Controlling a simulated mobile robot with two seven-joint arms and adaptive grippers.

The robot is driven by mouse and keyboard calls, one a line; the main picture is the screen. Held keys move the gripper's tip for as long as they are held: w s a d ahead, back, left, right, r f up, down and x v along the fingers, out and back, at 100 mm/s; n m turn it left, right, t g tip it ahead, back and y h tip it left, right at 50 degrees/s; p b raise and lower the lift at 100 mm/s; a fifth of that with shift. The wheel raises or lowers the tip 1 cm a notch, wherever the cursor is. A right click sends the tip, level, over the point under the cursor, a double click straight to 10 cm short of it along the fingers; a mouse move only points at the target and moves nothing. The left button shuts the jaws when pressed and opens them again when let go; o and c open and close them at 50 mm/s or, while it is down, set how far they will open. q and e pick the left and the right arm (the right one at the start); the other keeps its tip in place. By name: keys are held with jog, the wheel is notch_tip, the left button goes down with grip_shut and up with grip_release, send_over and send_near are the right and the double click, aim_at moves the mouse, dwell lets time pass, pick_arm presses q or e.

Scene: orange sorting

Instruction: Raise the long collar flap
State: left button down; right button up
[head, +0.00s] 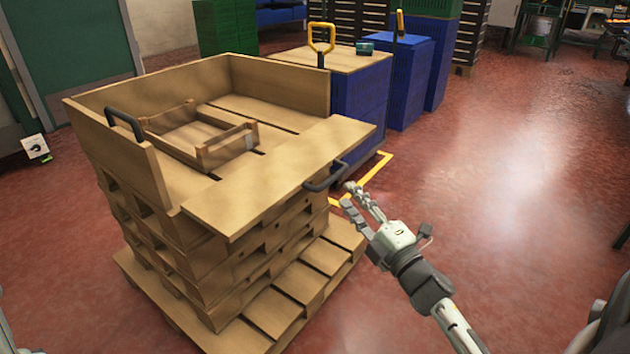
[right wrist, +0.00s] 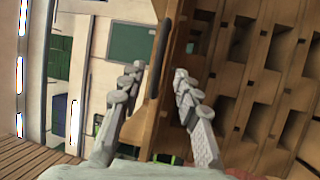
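The long collar flap (head: 285,172) is a flat wooden board on the near right side of the pallet collar (head: 215,82). It lies folded outward, roughly level, over the collar's edge. A black handle (head: 326,177) sits on its outer edge. My right gripper (head: 349,195) is open just right of this handle. In the right wrist view, the handle (right wrist: 158,55) shows between and beyond the spread fingers (right wrist: 159,70); I see no grip on it. My left gripper is not in view.
Stacked pallets (head: 270,285) carry the collar, and a wooden crate (head: 205,137) lies inside it. Another black handle (head: 125,122) is on the left wall. Blue bins (head: 362,100) with a yellow-handled item (head: 321,38) stand behind. The red floor (head: 500,180) at right is clear.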

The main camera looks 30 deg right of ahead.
aim_at(333, 176)
jog(key=w, duration=0.2)
jog(key=w+r, duration=0.1)
jog(key=w, duration=0.4)
jog(key=shift+w+r, duration=0.25)
jog(key=shift+c, duration=0.2)
grip_shut()
